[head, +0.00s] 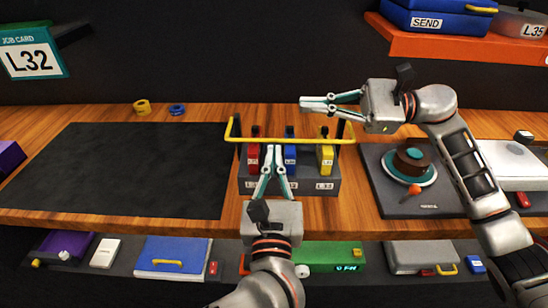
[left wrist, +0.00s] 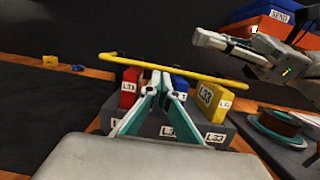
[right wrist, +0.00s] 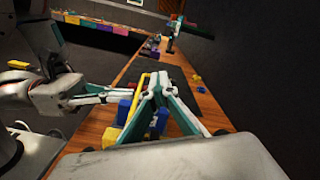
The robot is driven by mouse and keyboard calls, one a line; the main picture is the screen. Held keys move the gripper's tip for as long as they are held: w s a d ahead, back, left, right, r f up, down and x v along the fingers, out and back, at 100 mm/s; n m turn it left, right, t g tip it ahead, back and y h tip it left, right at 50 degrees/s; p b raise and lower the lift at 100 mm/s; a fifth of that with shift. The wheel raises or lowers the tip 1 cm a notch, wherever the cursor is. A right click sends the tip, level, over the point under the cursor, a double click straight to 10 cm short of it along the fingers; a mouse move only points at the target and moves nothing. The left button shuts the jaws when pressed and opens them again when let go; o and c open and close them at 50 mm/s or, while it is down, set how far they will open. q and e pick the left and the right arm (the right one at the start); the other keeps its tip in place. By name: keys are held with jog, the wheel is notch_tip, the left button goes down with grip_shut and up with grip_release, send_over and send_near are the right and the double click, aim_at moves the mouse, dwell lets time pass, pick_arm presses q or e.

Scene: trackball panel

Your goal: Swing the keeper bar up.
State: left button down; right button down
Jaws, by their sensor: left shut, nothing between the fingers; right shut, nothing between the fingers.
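The yellow keeper bar (head: 315,140) runs across the grey rack (head: 310,187), in front of the upper part of a red cartridge (head: 253,160), a blue cartridge (head: 290,160) and a yellow cartridge (head: 326,160). Its ends bend back at the sides. My left gripper (head: 273,149) is shut and empty, its tips in front of the rack just below the bar, between red and blue. In the left wrist view the bar (left wrist: 205,76) passes beyond those fingertips; contact cannot be told. My right gripper (head: 303,104) is shut and empty, above and behind the bar.
A dark mat (head: 120,170) covers the table to the left. A dark unit with a round brown and teal knob (head: 412,160) stands right of the rack. Yellow and blue rings (head: 142,107) lie at the back. A lower shelf with several boxes runs along the front.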

pick_arm(q)
jog(key=shift+w+r, duration=0.2)
jog(key=shift+r, duration=0.5)
pick_arm(e)
jog(key=c, duration=2.2)
grip_release()
jog(key=shift+d, duration=0.1)
